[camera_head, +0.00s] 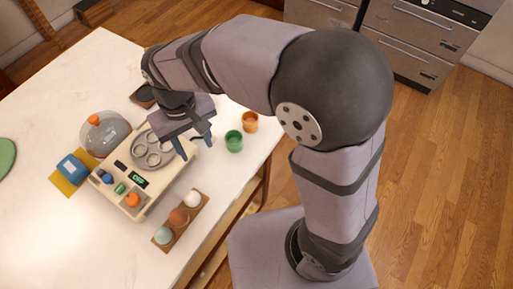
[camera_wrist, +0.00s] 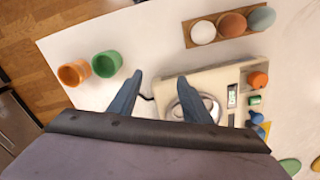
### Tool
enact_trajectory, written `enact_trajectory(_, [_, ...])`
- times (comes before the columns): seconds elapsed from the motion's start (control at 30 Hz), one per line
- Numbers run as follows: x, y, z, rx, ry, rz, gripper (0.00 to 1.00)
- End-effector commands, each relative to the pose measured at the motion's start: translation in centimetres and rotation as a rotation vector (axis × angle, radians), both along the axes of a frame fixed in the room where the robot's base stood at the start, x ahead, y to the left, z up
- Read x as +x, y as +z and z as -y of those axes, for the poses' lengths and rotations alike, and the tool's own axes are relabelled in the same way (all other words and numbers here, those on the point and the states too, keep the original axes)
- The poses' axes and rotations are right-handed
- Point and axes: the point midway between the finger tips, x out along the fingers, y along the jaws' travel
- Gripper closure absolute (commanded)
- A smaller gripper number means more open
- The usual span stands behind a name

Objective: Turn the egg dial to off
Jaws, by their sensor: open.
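The cream egg cooker (camera_head: 165,190) sits on the white table with a round grey plate of ring holders (camera_head: 152,150) on top. On its front panel are an orange dial (camera_head: 132,200), a green control (camera_head: 119,188), a blue control (camera_head: 107,178) and a small display (camera_head: 138,180). The orange dial shows at the right in the wrist view (camera_wrist: 258,80). No label tells which is the egg dial, and its setting cannot be read. My gripper (camera_head: 195,147) is open and empty above the cooker's back right side, apart from the controls. Its two fingers show in the wrist view (camera_wrist: 160,75).
A wooden holder (camera_head: 170,236) with three eggs lies in front of the cooker. Green (camera_head: 234,141) and orange (camera_head: 250,122) cups stand near the table's right edge. A clear lid with an orange knob (camera_head: 105,133) and a blue object on a yellow cloth (camera_head: 64,186) lie left.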

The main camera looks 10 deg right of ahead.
Motion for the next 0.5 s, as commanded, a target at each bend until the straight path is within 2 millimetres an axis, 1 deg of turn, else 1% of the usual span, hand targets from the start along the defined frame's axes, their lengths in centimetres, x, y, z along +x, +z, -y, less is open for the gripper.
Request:
enact_trajectory(0.03, [0.2,-0.3,1.0,0.0,-0.017,0.0,0.56])
enact_trajectory(0.23, [0.4,-1.3,4.4,0.0,-0.07,0.001,0.56])
enact_trajectory(0.5, [0.1,-2.6,9.1,0.0,-0.141,0.0,0.56])
